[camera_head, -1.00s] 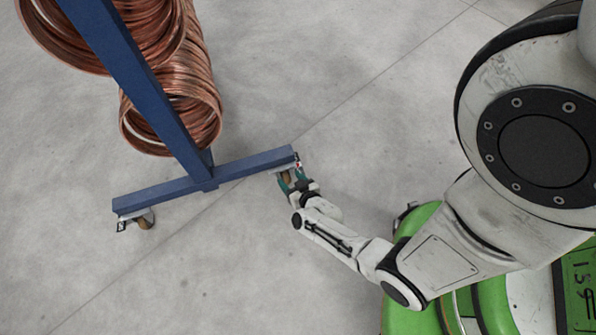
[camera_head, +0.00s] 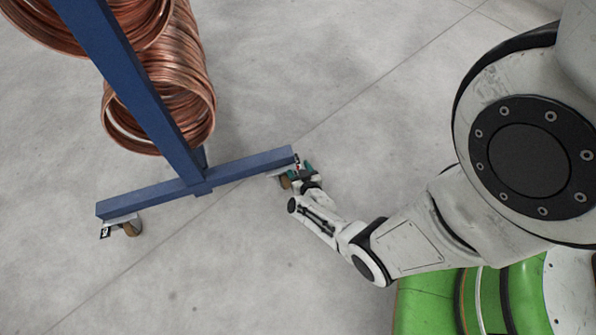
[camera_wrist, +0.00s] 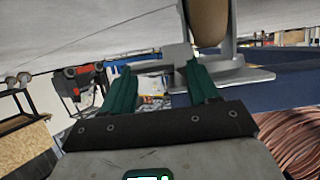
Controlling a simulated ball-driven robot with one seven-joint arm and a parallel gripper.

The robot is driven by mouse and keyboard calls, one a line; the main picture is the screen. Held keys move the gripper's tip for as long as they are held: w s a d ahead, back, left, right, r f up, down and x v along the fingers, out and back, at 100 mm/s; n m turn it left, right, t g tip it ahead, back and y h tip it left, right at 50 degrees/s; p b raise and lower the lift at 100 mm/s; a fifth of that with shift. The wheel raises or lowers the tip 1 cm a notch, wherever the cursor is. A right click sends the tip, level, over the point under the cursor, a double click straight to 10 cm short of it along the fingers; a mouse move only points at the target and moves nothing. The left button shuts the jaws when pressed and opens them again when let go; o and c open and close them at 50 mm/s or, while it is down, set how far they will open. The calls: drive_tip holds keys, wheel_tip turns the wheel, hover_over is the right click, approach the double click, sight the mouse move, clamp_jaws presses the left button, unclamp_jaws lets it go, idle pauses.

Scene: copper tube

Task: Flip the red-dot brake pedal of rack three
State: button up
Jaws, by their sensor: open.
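The blue rack's foot (camera_head: 245,166) has a caster (camera_head: 285,182) under its right end. A small tag with black, white and red (camera_head: 297,163) shows at that end. My gripper (camera_head: 307,168) is low beside this caster, on its right. In the wrist view, the caster's tan wheel (camera_wrist: 208,22) and grey metal bracket (camera_wrist: 240,75) are close ahead. My gripper (camera_wrist: 155,72) has its two green fingers apart. A grey metal tab (camera_wrist: 177,57), perhaps the pedal, is near the right finger; I cannot tell whether they touch. No red dot is clear in the wrist view.
Copper tube coils (camera_head: 170,100) hang on the rack's blue post (camera_head: 135,85). A second caster (camera_head: 130,227) with a black and white tag is at the foot's left end. The grey floor (camera_head: 240,280) in front of the foot is clear.

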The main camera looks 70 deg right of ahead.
drive_tip(key=shift+w+d+f, duration=0.15)
drive_tip(key=shift+w+d, duration=0.05)
drive_tip(key=shift+d, duration=0.1)
drive_tip(key=c, duration=1)
drive_tip(key=shift+o, duration=0.2)
drive_tip(key=shift+r+p, duration=0.3)
drive_tip(key=shift+p, duration=0.4)
drive_tip(key=shift+g+y+p, duration=0.4)
drive_tip(key=shift+p, duration=0.4)
drive_tip(key=shift+f, duration=0.2)
drive_tip(key=o, duration=1)
drive_tip(key=shift+c, duration=0.2)
